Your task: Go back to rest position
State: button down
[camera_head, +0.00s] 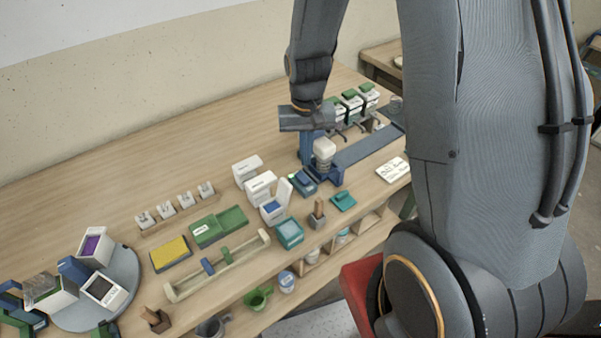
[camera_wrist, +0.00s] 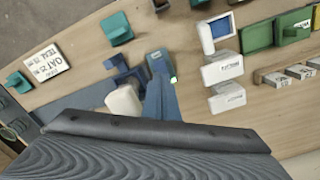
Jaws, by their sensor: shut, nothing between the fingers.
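My gripper (camera_head: 298,119) is over the right part of the wooden bench in the head view, above a blue stand with a white rounded container (camera_head: 324,151). The gripper is shut and I see nothing held in it. In the wrist view its dark body (camera_wrist: 155,131) fills the lower part. The white rounded container also shows there (camera_wrist: 123,103), just past the gripper's edge. I cannot tell the exact gap between them.
White boxes with green lids (camera_head: 351,101) stand behind the gripper. White boxes (camera_head: 260,187), a green tray (camera_head: 219,226), a yellow pad (camera_head: 171,254) and a round grey turntable (camera_head: 122,289) spread leftward. The bench's back left is clear.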

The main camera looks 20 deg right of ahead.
jog(key=s+r+n+b, duration=0.1)
jog(key=s+r+b, duration=0.1)
jog(key=s, duration=0.2)
jog(key=s+r+n+t+b, duration=0.1)
jog(key=s+r+b, duration=0.2)
jog(key=s, duration=0.2)
jog(key=shift+s, duration=0.25)
dwell(0.4)
jog(key=w+a+r+m+g+b, duration=0.1)
jog(key=w+m+b, duration=0.3)
jog(key=w+m, duration=0.7)
jog(key=shift+w+r+m, duration=0.4)
jog(key=shift+r+m, duration=0.25)
jog(key=shift+m, duration=0.85)
